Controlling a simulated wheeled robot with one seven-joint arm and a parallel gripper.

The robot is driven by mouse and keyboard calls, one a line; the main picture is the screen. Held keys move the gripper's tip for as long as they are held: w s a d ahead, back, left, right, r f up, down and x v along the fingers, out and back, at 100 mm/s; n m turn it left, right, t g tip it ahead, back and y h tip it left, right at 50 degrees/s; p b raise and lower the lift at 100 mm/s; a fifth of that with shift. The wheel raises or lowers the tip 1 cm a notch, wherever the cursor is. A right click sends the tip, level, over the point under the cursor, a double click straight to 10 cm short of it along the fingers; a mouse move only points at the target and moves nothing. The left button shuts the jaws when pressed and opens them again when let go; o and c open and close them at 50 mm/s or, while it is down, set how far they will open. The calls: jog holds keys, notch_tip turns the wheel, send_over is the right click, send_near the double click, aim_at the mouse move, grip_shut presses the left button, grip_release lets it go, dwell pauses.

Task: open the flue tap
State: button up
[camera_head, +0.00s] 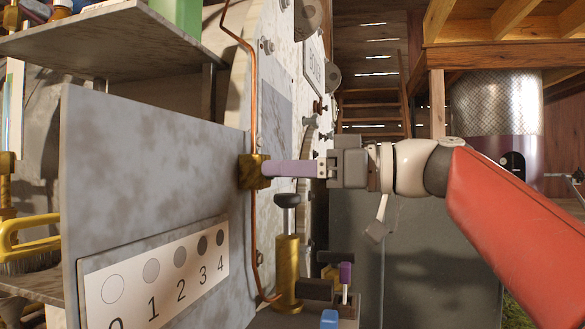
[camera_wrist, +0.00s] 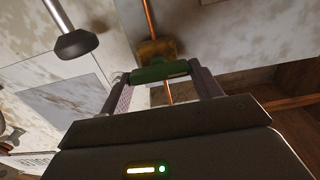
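The flue tap has a brass body (camera_head: 254,172) on a thin copper pipe by the grey panel; this body also shows in the wrist view (camera_wrist: 157,50). A green tap handle (camera_wrist: 160,72) lies crosswise in front of it in the wrist view. My gripper (camera_wrist: 163,77) is at the tap, its two purplish-grey fingers spread wide, one at each end of the handle. I cannot tell whether they press on it. In the head view my gripper (camera_head: 268,169) reaches in from the right, and its near finger hides the handle.
The copper pipe (camera_head: 254,100) runs up and down through the tap. A brass post with a dark knob (camera_head: 288,255) stands just below my gripper. A panel with numbered circles (camera_head: 160,275) is at lower left. A grey shelf (camera_head: 110,42) juts out at upper left.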

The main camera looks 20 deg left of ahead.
jog(key=shift+c, duration=0.6)
jog(key=shift+m, duration=0.3)
jog(key=shift+w+f+m+p, duration=0.15)
jog(key=shift+m+p, duration=1.45)
jog(key=shift+m, duration=2.85)
jog(key=shift+w+f+m+p, duration=0.1)
jog(key=shift+m+p, duration=1.45)
jog(key=shift+m, duration=2.9)
jog(key=o, duration=1)
